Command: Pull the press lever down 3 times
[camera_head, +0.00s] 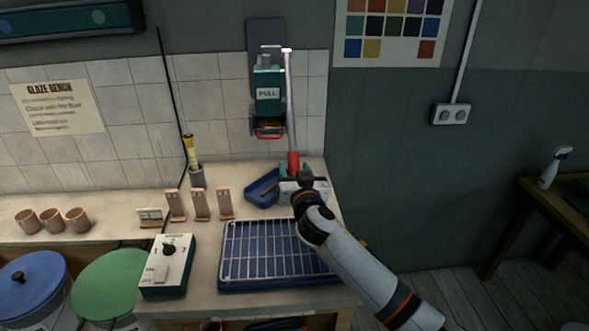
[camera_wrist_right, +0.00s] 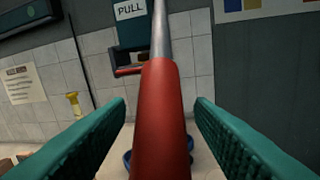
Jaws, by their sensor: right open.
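The press (camera_head: 268,95) is a teal wall unit labelled PULL, and it also shows in the right wrist view (camera_wrist_right: 130,32). Its lever (camera_head: 290,105) is a long metal rod hanging down along the unit's right side. The lever ends in a red grip (camera_head: 293,160), large in the middle of the right wrist view (camera_wrist_right: 160,105). My right gripper (camera_head: 296,172) is open, its teal fingers on either side of the red grip. Visible gaps separate both fingers from the grip in the right wrist view. My left gripper is out of view.
Below the press, the bench holds a blue tray (camera_head: 262,187), a wire rack over a blue basin (camera_head: 225,262) and a switch box (camera_head: 166,268). Wooden stands (camera_head: 200,205) and clay cups (camera_head: 52,221) stand to the left. A spray bottle (camera_head: 553,167) stands far right.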

